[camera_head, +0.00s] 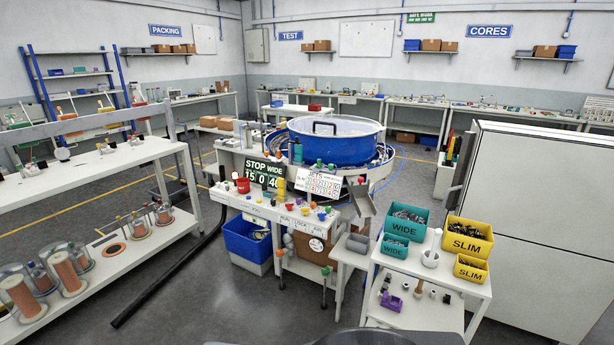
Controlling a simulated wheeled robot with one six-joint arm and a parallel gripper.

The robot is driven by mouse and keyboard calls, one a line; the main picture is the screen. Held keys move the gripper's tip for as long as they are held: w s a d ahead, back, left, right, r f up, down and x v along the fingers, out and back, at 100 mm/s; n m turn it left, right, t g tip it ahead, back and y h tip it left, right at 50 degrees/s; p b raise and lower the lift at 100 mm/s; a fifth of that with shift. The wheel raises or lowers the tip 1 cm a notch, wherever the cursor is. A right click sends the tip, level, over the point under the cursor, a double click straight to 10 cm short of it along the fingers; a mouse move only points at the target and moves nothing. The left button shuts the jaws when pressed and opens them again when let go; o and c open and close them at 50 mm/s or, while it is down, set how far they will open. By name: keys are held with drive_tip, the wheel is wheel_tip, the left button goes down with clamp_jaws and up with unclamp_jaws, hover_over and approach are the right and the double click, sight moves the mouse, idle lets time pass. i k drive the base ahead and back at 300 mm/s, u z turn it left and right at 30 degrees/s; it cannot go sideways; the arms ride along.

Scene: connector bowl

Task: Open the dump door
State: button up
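The large blue bowl (340,153) stands on the machine in the middle of the room. A grey metal chute (364,202) slopes down at the right front of the machine. I cannot tell which part is the dump door, or whether it is open or shut. A white control panel (292,212) with several coloured knobs runs along the machine's front. My gripper is not in view.
A white cart (455,282) with teal WIDE bins (394,246) and yellow SLIM bins (466,240) stands right of the machine. A blue bin (243,243) sits under the panel. A white cabinet (550,230) blocks the right. A black pipe (160,275) crosses the floor left.

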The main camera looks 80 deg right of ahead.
sight(359, 191)
drive_tip(key=z, duration=2.9)
drive_tip(key=i, duration=1.65)
